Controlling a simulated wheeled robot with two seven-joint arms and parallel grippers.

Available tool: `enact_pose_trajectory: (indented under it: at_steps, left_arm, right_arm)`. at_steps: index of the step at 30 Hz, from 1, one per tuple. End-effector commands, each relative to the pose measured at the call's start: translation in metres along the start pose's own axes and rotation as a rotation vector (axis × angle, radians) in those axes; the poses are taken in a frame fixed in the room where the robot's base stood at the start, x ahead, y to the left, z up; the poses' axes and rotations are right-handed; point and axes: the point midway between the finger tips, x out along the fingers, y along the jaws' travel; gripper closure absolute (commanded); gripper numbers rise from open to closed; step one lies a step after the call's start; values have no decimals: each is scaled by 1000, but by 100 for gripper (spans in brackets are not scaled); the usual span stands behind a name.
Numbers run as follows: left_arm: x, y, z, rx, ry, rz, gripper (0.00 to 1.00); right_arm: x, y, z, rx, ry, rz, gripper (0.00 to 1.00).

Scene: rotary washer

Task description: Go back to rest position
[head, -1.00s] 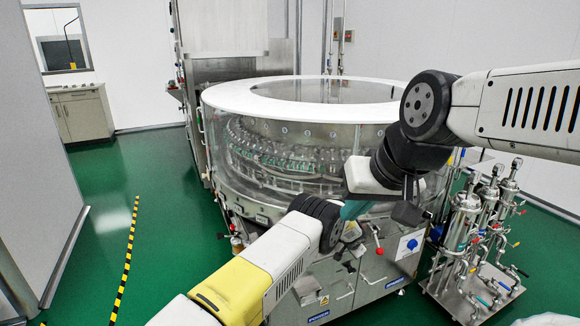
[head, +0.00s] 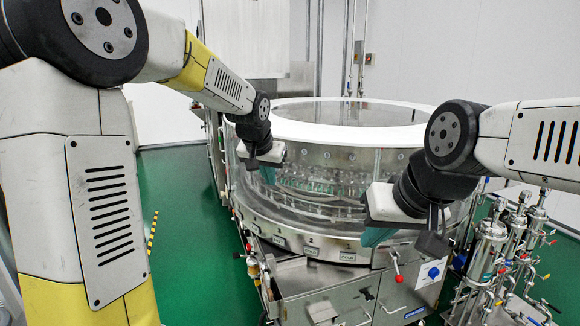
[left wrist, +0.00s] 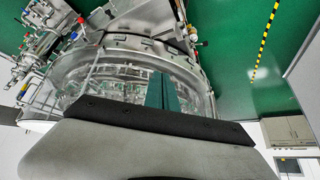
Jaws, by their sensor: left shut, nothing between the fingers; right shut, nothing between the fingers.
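My left gripper (head: 268,175) hangs in front of the left part of the round rotary washer (head: 293,130), with its teal fingertips shut and empty. In the left wrist view its teal fingers (left wrist: 161,92) stand together, with the washer (left wrist: 130,65) behind them. I cannot tell from the head view how far either gripper is from the washer's wall.
Steel piping with filter housings (head: 488,255) stands at the lower right, close to my right arm. A grey cabinet (left wrist: 288,130) shows in the left wrist view. The green floor (head: 185,215) left of the washer is clear, with a yellow-black strip (head: 153,230).

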Motion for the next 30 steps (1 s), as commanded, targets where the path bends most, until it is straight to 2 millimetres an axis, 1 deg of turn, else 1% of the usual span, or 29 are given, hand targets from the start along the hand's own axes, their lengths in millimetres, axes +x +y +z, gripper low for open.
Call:
enact_pose_trajectory:
  at_steps: [1,3,5,6,8,9,11,12,15,18,21,23,30]
  left_arm:
    - [-26,-8,16,-31,6,3,100]
    - [-55,-15,42,-69,5,10,100]
    - [-78,-18,65,-100,4,16,100]
    - [-92,-20,81,-121,4,21,100]
    - [-111,-20,106,-149,4,28,100]
    - [-123,-19,124,-168,5,31,100]
    - [-138,-17,149,-194,5,38,100]
    - [-146,-15,166,-211,5,41,100]
    - [-160,-8,202,-246,7,50,100]
    - [-168,-1,228,-269,8,56,100]
    - [-171,4,244,-282,7,60,100]
    - [-172,5,248,-286,7,61,100]
    - [-172,6,250,-287,6,62,100]
  right_arm:
    - [0,0,0,0,0,0,100]
    - [0,0,0,0,0,0,100]
    - [0,0,0,0,0,0,100]
    - [0,0,0,0,0,0,100]
    - [0,0,0,0,0,0,100]
    - [0,0,0,0,0,0,100]
    - [0,0,0,0,0,0,100]
    - [0,0,0,0,0,0,100]
    - [0,0,0,0,0,0,100]
    - [0,0,0,0,0,0,100]
    - [0,0,0,0,0,0,100]
    - [0,0,0,0,0,0,100]
    - [0,0,0,0,0,0,100]
